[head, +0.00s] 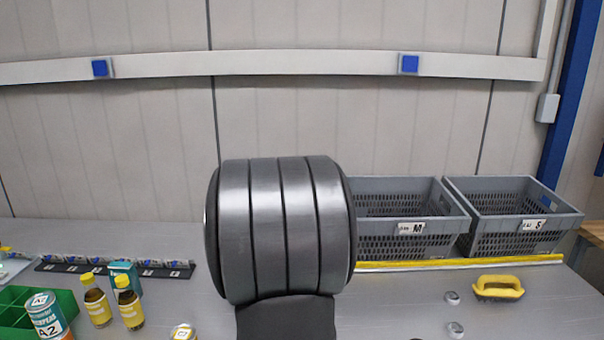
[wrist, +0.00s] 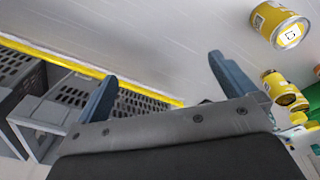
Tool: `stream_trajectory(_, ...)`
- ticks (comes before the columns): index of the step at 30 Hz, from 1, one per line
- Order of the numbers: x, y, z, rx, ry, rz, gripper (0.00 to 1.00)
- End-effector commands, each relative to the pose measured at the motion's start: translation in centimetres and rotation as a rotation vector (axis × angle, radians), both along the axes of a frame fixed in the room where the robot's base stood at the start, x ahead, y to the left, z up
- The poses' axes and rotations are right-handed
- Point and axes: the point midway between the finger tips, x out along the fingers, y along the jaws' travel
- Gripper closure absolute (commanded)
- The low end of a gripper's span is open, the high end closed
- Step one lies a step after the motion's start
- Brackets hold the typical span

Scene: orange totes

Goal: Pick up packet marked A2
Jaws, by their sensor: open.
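The item marked A2 (head: 47,316) shows in the head view at the lower left. It looks like an upright can with a teal, white and orange label, in or right beside a green bin (head: 14,296); I cannot tell which. Its lower end is cut off by the picture edge. I cannot make it out in the wrist view. My gripper (wrist: 162,70) shows in the wrist view with its two blue-grey fingers wide apart and nothing between them. It is above the grey table, apart from the things around it. In the head view my arm hides it.
Two yellow-capped bottles (head: 97,303) and a teal box (head: 125,276) stand beside the A2 item. A yellow can (wrist: 280,24) is at the wrist view's upper right. Grey crates marked M (head: 412,242) and S (head: 515,235) and a yellow-handled brush (head: 498,288) are on the right.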

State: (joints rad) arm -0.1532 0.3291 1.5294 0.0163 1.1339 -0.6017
Motion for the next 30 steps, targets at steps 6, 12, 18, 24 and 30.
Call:
stream_trajectory(6,0.0,0.0,0.0,0.000,0.000,0.000,0.00)
stream_trajectory(12,0.0,0.0,0.0,0.000,0.000,0.000,0.08)
stream_trajectory(18,0.0,0.0,0.0,0.000,0.000,0.000,0.35)
stream_trajectory(24,0.0,0.1,0.0,0.003,0.001,-0.004,0.35)
stream_trajectory(30,0.8,3.4,-1.7,0.135,0.060,-0.177,0.35)
